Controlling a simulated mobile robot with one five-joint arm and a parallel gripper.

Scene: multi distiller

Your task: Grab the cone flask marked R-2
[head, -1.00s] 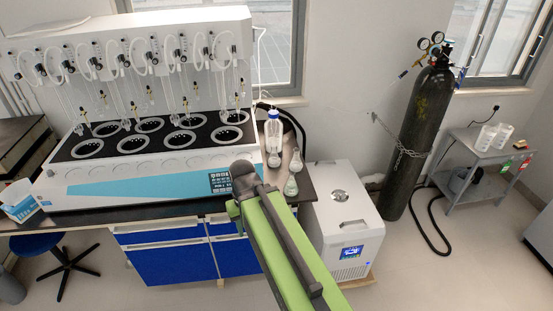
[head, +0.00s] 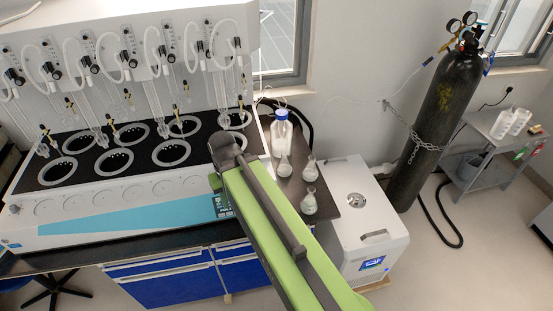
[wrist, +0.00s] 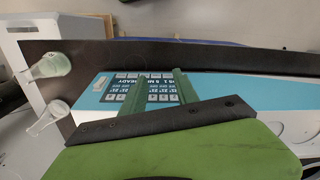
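Three small cone flasks stand on the dark bench top right of the distiller in the head view: a front one (head: 309,204), a left one (head: 283,170) and a right one (head: 309,168). No R-2 mark is readable on any. Two flasks show at the left of the wrist view, an upper one (wrist: 52,64) with pale green contents and a lower one (wrist: 47,120). My gripper (wrist: 160,80) has its two green fingers apart and empty, over the distiller's control panel (wrist: 148,92). In the head view my arm hides the fingers.
The distiller (head: 120,190) fills the left, with glass tubes above its wells. A white bottle with a blue cap (head: 281,137) stands behind the flasks. A white chiller box (head: 365,235) is right of the bench. A black gas cylinder (head: 440,125) is chained to the wall.

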